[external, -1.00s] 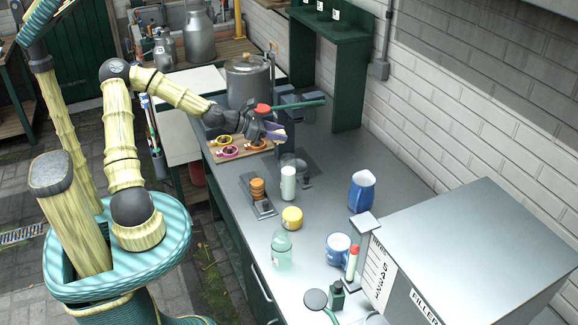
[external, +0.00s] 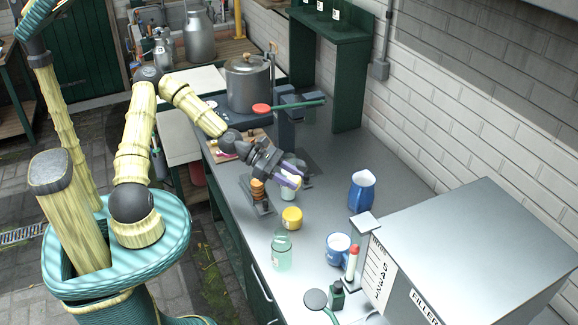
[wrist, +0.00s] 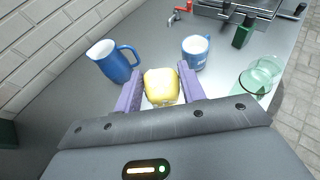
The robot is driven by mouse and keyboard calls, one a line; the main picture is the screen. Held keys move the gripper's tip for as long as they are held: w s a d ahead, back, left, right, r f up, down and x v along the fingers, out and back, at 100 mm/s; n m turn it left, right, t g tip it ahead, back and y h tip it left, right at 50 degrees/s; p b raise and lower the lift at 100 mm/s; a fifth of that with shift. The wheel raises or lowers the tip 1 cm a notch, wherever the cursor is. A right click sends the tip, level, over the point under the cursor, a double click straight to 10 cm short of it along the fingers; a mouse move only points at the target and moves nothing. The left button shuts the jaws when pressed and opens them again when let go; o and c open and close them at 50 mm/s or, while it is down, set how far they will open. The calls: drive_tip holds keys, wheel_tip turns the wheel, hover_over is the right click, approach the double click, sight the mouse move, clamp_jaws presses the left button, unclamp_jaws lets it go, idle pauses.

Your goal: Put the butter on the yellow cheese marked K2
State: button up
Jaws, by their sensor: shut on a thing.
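My gripper (external: 289,180) is shut on a yellow lump, which I take to be the butter (wrist: 161,87); it fills the gap between the purple fingers in the wrist view. In the external view the fingers hide most of it. The yellow cheese (external: 292,218) is a short round piece standing on the bench, just below and right of my gripper in the external view. In the wrist view I cannot clearly tell the cheese apart from the held lump. No K2 mark is readable.
A green glass jar (external: 282,252), blue mug (external: 338,247) and blue jug (external: 362,191) stand nearby. The large metal filler box (external: 470,250) takes the right.

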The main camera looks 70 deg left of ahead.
drive_tip(key=shift+f, duration=0.1)
hover_over(291, 212)
drive_tip(key=shift+s+f, duration=0.1)
drive_tip(key=shift+f, duration=3)
drive_tip(key=shift+f+b, duration=0.3)
drive_tip(key=shift+f, duration=1.55)
drive_tip(key=shift+f, duration=0.1)
drive_tip(key=o, duration=1)
